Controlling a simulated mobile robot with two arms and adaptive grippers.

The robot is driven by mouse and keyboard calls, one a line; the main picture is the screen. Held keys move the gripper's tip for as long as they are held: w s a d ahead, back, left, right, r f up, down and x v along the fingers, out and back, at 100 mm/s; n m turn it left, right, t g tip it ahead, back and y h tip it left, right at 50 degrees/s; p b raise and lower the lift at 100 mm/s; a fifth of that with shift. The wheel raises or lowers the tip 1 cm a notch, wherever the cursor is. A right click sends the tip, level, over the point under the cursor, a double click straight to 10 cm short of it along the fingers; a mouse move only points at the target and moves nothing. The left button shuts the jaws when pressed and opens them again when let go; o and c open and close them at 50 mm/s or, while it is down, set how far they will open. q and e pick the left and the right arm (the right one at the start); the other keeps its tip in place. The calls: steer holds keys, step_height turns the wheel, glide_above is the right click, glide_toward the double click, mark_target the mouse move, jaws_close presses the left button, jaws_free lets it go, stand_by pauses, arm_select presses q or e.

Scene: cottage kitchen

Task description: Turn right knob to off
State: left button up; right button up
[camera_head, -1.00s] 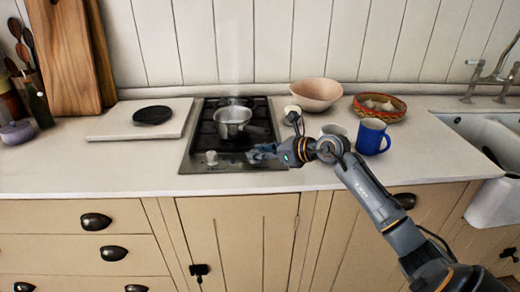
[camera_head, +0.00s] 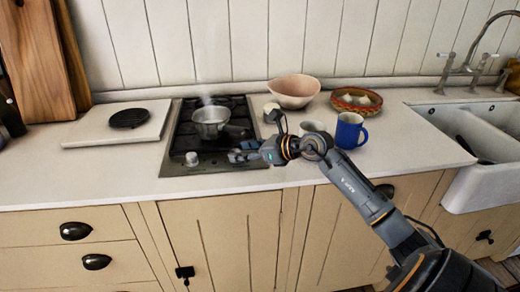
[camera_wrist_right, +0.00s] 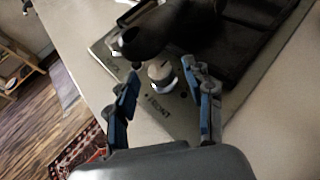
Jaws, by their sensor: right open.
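A black gas hob (camera_head: 177,146) is set in the white counter. The left knob (camera_head: 191,159) shows on the hob's front strip. My right gripper (camera_head: 236,156) is over the front right of the hob and covers the right knob in the head view. In the right wrist view the pale, round right knob (camera_wrist_right: 160,73) lies between the tips of my open right gripper (camera_wrist_right: 161,71). I cannot tell whether the fingers touch it. My left gripper is not in view.
A blue mug (camera_head: 349,131) and a pale cup (camera_head: 312,128) stand just right of my right gripper. Behind are a pink bowl (camera_head: 294,91) and a patterned basket (camera_head: 357,103). A white board (camera_head: 87,132) lies left of the hob. The front counter strip is clear.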

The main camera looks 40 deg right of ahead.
steer(key=v, duration=1)
steer(key=shift+s+r, duration=0.1)
steer(key=shift+s, duration=0.25)
steer(key=shift+d, duration=0.1)
